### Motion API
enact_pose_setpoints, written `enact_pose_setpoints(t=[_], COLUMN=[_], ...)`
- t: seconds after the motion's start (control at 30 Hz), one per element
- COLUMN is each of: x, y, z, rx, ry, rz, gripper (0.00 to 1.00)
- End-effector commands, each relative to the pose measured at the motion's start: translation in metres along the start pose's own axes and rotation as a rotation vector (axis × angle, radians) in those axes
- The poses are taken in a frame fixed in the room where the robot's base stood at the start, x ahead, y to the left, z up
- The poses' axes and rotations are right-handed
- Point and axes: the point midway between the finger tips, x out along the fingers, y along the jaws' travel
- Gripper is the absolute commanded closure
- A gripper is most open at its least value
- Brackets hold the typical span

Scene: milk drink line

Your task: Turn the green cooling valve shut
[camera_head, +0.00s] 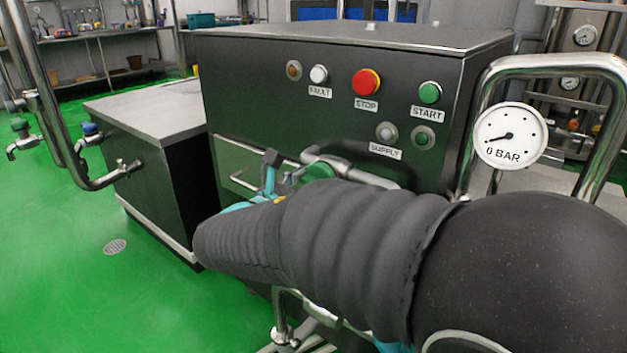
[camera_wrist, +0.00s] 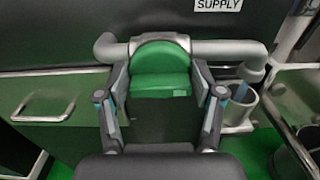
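The green cooling valve (camera_head: 319,169) sits on a grey horizontal pipe at the front of the dark machine, partly hidden behind my sleeved arm. In the wrist view the green valve (camera_wrist: 160,68) is upper middle, its rounded top under a grey collar on the pipe. My gripper (camera_wrist: 160,95) is open, with one finger on each side of the valve and dark space between them. I cannot tell whether either finger touches it. In the head view only part of my gripper (camera_head: 270,172) shows, left of the valve.
The machine panel (camera_head: 340,110) carries a red STOP button (camera_head: 366,82), a green START button (camera_head: 430,92) and a SUPPLY lamp (camera_head: 386,131). A gauge (camera_head: 510,136) reads about 0 BAR at right. In the wrist view, a grey cup-like holder (camera_wrist: 240,108) stands close to the right finger.

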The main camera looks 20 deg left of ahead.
Motion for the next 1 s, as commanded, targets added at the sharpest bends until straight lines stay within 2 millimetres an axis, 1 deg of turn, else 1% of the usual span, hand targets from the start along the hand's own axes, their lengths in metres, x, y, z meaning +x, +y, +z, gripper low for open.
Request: enact_pose_setpoints(t=[0.27, 0.47, 1.0], x=[0.0004, 0.0005, 0.0005], y=[-0.0004, -0.0009, -0.0031], z=[-0.0014, -0.0035, -0.0067], rx=[0.037, 0.142, 0.636], ry=[0.0, -0.001, -0.002], rz=[-0.001, -0.001, 0.0], gripper=[0.68, 0.68, 0.68])
